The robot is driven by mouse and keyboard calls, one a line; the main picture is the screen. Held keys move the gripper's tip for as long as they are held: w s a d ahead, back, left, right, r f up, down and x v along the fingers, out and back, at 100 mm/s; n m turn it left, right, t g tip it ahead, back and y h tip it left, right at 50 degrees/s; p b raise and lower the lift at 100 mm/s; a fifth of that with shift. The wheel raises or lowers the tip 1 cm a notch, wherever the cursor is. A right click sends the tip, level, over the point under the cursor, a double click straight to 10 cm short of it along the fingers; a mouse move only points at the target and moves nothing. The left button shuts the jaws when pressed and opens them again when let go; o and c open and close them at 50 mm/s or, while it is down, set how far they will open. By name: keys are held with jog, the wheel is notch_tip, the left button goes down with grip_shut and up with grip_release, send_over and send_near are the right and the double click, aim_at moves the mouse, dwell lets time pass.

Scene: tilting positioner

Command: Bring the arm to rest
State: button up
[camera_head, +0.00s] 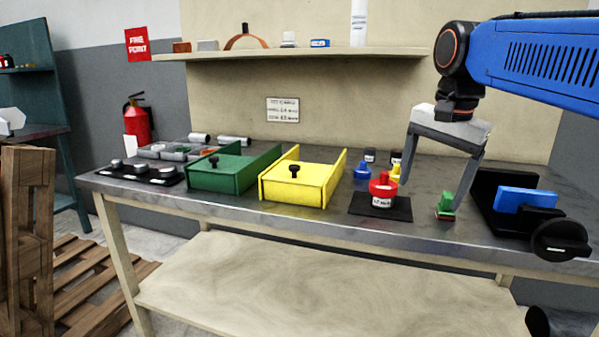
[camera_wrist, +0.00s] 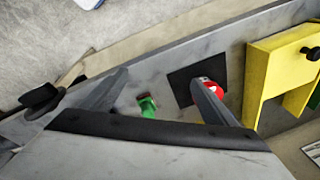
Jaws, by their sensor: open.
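My gripper (camera_head: 430,190) hangs from the blue arm above the right part of the workbench, its two grey fingers spread wide. In the wrist view my gripper (camera_wrist: 160,82) is also open, with nothing clamped. A small green piece on a reddish base (camera_head: 445,205) stands on the bench near the right finger; in the wrist view the green piece (camera_wrist: 147,106) shows between the fingers, apart from both. A red-topped labelled container (camera_head: 382,190) stands on a black mat (camera_head: 366,208) near the left finger, and is partly hidden by a finger in the wrist view.
A black fixture with a blue block (camera_head: 525,200) and a black knob (camera_head: 560,240) stands at the right. Blue (camera_head: 362,171) and yellow pieces stand behind the mat. Yellow (camera_head: 300,188) and green (camera_head: 222,178) trays stand left. A shelf (camera_head: 330,53) runs above the bench.

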jog(key=s+d+f+n+t, duration=0.1)
jog(key=s+f+n, duration=0.3)
jog(key=s+f, duration=0.5)
jog(key=s+d+f+n+t, duration=0.1)
jog(key=s+f+n, duration=0.4)
jog(key=f, duration=1.1)
jog(key=s, duration=0.3)
jog(key=shift+s+d+n, duration=0.3)
jog(key=shift+s, duration=0.05)
